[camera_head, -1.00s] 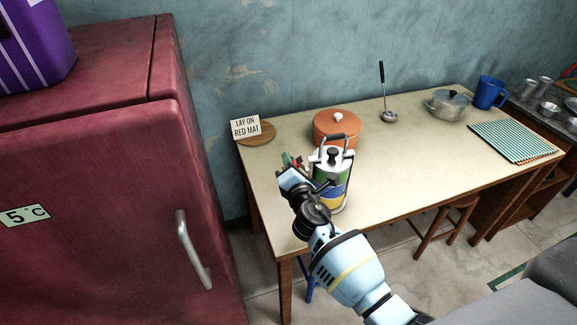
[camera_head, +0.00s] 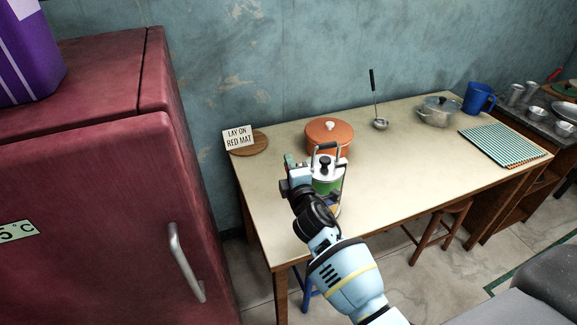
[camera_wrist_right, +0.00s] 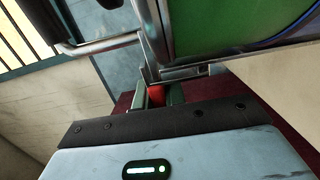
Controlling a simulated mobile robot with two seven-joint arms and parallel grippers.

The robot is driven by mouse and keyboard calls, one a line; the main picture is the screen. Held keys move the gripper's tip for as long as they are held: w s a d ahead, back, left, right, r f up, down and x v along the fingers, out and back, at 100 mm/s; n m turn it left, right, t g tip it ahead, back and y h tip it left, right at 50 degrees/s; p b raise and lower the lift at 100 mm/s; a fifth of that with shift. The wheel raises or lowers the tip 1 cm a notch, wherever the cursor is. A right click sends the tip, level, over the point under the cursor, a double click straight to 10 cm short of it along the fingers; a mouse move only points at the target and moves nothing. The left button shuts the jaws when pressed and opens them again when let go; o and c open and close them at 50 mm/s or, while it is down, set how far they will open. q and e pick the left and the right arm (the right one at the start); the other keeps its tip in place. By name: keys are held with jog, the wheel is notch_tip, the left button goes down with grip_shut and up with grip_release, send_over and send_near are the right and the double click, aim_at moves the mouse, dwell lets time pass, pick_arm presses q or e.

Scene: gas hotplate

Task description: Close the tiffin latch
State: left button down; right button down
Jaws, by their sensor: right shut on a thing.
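The tiffin (camera_head: 326,169) stands upright on the table, with a silver lid, a black knob and a wire handle raised over it. Its green tier (camera_head: 325,187) shows, and my right arm hides much of the lower tiers. In the right wrist view the green tier (camera_wrist_right: 222,24) fills the top, with metal latch bars (camera_wrist_right: 187,72) beside it. My right gripper (camera_head: 293,164) is at the tiffin's left side, near lid height. It is shut on a small red piece (camera_wrist_right: 156,95), apparently the latch's tab, mostly hidden between the fingers. My left gripper is not in view.
An orange pot (camera_head: 327,136) stands close behind the tiffin. A sign (camera_head: 238,137) and a round wooden board (camera_head: 250,149) are at the table's back left. The fridge (camera_head: 95,200) is left.

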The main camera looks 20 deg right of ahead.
dwell(0.4)
jog(key=c, duration=1.5)
grip_release()
jog(key=shift+o, duration=0.2)
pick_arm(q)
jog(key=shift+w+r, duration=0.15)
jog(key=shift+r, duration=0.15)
pick_arm(e)
jog(key=s, duration=0.8)
jog(key=shift+a, duration=0.2)
